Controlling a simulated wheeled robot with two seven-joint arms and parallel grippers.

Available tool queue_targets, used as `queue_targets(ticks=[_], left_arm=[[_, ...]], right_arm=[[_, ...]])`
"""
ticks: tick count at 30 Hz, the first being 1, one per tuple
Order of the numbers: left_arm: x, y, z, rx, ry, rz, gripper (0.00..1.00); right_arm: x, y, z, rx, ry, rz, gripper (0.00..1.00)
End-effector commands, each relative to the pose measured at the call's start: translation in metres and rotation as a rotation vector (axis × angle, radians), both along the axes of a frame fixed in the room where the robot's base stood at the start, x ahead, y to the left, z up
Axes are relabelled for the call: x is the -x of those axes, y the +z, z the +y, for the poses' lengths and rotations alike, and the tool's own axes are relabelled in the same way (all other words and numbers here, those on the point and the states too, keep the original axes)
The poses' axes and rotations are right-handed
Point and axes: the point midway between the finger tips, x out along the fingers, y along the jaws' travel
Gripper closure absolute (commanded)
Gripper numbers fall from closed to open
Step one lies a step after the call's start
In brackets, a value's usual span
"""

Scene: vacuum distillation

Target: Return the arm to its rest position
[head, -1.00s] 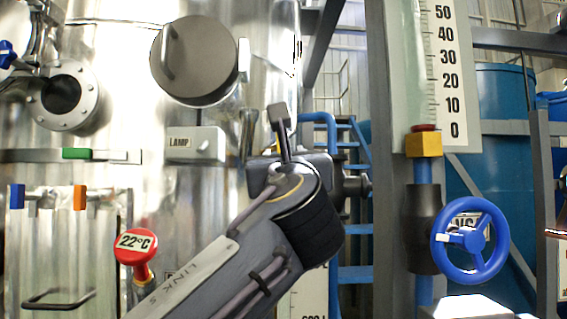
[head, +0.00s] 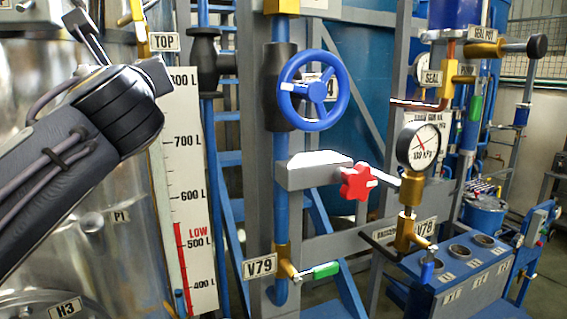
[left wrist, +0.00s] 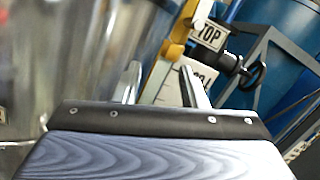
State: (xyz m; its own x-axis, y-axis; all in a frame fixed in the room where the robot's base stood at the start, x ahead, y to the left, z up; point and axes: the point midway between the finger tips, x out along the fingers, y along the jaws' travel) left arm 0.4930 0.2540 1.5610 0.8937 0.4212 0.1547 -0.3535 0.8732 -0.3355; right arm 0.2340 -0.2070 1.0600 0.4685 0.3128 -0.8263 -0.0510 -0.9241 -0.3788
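My left arm comes in from the left in the head view, raised in front of the steel vessel (head: 110,215). My left gripper (head: 88,38) is at the upper left, partly hidden behind the dark wrist. In the left wrist view, the two fingers of the left gripper (left wrist: 160,85) stand apart with nothing held between them. The TOP label (left wrist: 208,36) and a yellow fitting (left wrist: 178,50) lie beyond them. My right gripper is not in view.
A level scale (head: 192,190) stands right of the arm. A blue handwheel (head: 314,90), a red star knob (head: 357,182), a pressure gauge (head: 418,147) and a green-handled valve (head: 325,270) are farther right. A blue bench (head: 465,280) stands at lower right.

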Motion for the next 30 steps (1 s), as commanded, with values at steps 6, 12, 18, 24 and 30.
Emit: queue_targets(ticks=[6,12,18,24,30], left_arm=[[-0.006,-0.134,0.05,0.561,-0.055,0.15,0.62],[0.036,-0.252,0.064,1.163,0.029,0.238,0.62],[0.109,-0.354,0.048,1.78,0.277,0.249,0.62],[0.191,-0.436,0.007,2.334,0.697,0.147,0.62],[0.244,-0.486,-0.034,2.665,1.117,-0.031,0.62]], right_arm=[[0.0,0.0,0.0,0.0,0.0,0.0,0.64],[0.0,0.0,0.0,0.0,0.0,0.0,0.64],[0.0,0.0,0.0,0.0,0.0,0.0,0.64],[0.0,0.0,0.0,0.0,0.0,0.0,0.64],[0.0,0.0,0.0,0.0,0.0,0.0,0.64]])
